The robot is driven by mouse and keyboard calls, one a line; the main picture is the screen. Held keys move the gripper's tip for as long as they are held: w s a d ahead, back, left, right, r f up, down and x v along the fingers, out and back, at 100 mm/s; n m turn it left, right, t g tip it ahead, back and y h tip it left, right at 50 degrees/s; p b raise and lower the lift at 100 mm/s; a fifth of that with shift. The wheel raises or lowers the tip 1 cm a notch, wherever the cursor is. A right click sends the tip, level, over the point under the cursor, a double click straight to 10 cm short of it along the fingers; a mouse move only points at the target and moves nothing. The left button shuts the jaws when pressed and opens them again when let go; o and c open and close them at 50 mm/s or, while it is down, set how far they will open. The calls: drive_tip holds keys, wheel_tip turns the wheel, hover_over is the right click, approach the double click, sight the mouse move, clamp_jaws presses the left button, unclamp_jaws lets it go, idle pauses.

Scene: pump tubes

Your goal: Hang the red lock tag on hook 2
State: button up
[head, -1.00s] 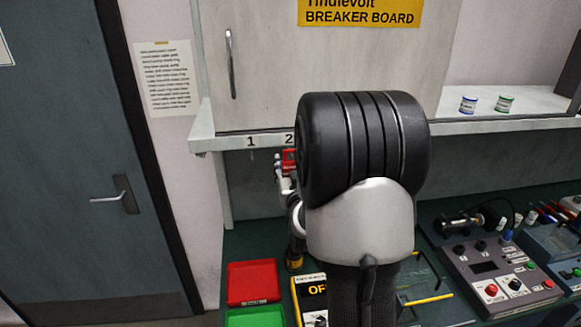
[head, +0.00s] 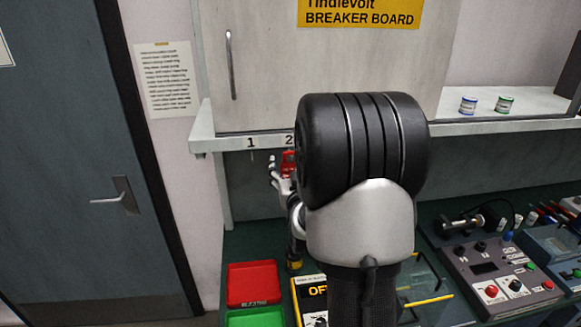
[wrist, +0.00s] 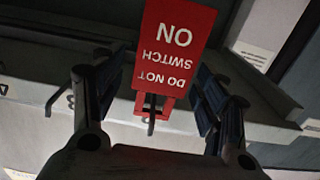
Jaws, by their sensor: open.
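The red lock tag (wrist: 175,45) reads "DO NOT SWITCH ON" upside down in the wrist view. A dark hook peg (wrist: 151,115) shows at the tag's slotted end, and the tag appears to hang on it. In the head view the tag (head: 288,161) is just under the label 2 (head: 289,140), partly hidden by my arm. My gripper (wrist: 153,78) is open, with one finger on each side of the tag and a gap to both. It also shows in the head view (head: 279,172), largely covered by my wrist.
The hook rail (head: 225,143) runs below the cabinet door; label 1 (head: 251,142) is left of label 2. A red tray (head: 253,284) and a green tray (head: 256,318) lie below on the bench. A control box (head: 495,275) stands at right.

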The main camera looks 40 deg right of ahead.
drive_tip(key=v, duration=0.7)
drive_tip(key=s+a+f+n+g+y+b, duration=0.1)
drive_tip(key=a+f+n+g+y+b, duration=0.15)
drive_tip(key=a, duration=0.55)
drive_tip(key=s+a+f+n+g+y+b, duration=0.1)
drive_tip(key=a+f+y+b, duration=0.3)
drive_tip(key=a, duration=0.4)
drive_tip(key=s+a+f+n+g+y+b, duration=0.1)
drive_tip(key=s+a+f+g+b, duration=0.2)
drive_tip(key=s+a, duration=0.3)
drive_tip(key=s+a+f+n+g+y+b, duration=0.2)
drive_tip(key=s+a, duration=0.4)
drive_tip(key=s, duration=0.9)
wheel_tip(320, 180, down, 3)
drive_tip(key=shift+a+r+g+b, duration=0.2)
drive_tip(key=shift+a+g+b, duration=0.15)
drive_tip(key=shift+g+b, duration=0.55)
